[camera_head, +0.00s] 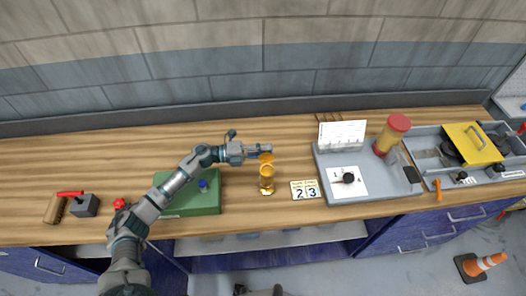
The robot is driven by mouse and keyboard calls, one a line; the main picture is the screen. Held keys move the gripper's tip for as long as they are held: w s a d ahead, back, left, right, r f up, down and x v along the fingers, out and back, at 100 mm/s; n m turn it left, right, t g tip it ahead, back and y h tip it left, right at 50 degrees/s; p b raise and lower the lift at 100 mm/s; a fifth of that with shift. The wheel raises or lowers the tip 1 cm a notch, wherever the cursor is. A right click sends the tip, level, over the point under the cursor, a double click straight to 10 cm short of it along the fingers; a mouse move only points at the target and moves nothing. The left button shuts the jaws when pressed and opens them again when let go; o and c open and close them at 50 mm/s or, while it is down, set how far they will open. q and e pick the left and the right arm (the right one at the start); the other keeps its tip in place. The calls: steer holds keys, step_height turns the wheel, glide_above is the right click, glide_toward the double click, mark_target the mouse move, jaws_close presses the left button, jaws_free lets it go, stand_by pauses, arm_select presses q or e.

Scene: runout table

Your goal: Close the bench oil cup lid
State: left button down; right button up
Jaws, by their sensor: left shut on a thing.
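The bench oil cup (266,180) is a small amber cup standing upright on the wooden bench, near the middle of the view. Its amber lid (266,157) stands raised above the cup's mouth. My left gripper (262,150) reaches in from the left just behind and above the cup. Its fingers are shut at the lid's upper edge and partly cover it, so the exact contact is hard to see. My right gripper is out of view.
A green box (190,207) lies under my left arm. A number card (305,190) lies right of the cup. Bench behind the cup is clear.

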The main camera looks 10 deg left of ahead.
arm_select(q)
steer(key=shift+s+d+f+m+b, duration=0.15)
steer(key=shift+s+m+b, duration=0.2)
steer(key=shift+m, duration=0.3)
steer(key=shift+s+d+r+m+b, duration=0.15)
steer(key=shift+s+m+b, duration=0.2)
steer(key=shift+m, duration=0.3)
steer(key=shift+f, duration=0.1)
steer(key=c, duration=1)
jaws_free()
steer(key=shift+w, duration=0.1)
steer(key=shift+w+d, duration=0.15)
steer(key=shift+d, duration=0.05)
steer(key=v, duration=1.2)
steer(key=shift+w, duration=0.1)
steer(key=shift+c, duration=0.3)
